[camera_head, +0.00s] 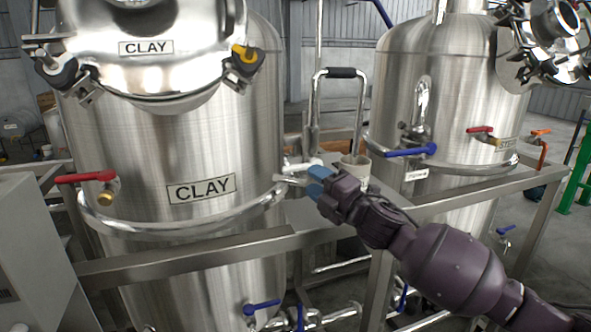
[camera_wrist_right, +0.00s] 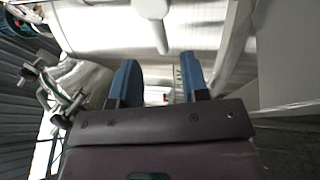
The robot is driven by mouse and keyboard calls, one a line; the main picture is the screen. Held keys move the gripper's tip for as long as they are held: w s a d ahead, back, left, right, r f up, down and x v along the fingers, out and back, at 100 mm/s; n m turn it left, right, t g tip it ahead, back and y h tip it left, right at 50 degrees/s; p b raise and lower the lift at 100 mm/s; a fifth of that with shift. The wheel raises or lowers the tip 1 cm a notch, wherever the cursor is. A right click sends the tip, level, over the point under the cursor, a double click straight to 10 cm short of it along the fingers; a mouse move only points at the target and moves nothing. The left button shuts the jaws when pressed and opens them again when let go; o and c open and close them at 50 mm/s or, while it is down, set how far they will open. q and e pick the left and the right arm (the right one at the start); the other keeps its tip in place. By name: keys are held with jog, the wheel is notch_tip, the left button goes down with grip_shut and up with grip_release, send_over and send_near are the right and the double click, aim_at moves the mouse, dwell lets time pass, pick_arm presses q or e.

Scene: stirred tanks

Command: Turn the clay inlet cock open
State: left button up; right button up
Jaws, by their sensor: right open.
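The steel tank labelled CLAY (camera_head: 190,140) stands at the left in the head view. A pale handle (camera_head: 302,163) shows at the tank's right side, just beyond my right gripper (camera_head: 313,181); it looks like the clay inlet cock, partly hidden by the fingers. In the right wrist view a white lever (camera_wrist_right: 160,36) points down toward the gap between the blue fingers of my right gripper (camera_wrist_right: 160,78). The fingers are apart with nothing seen between them, and the lever looks clear of them. My left gripper is not in view.
The clay tank also carries a red lever (camera_head: 86,177) and a low blue lever (camera_head: 262,306). A steel frame rail (camera_head: 190,258) runs in front. A second tank (camera_head: 425,90) with a blue lever (camera_head: 410,151) stands right. A grey cup (camera_head: 356,168) sits behind my gripper.

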aim_at(298, 170)
jog(key=b+x, duration=0.1)
jog(key=x, duration=0.6)
grip_shut()
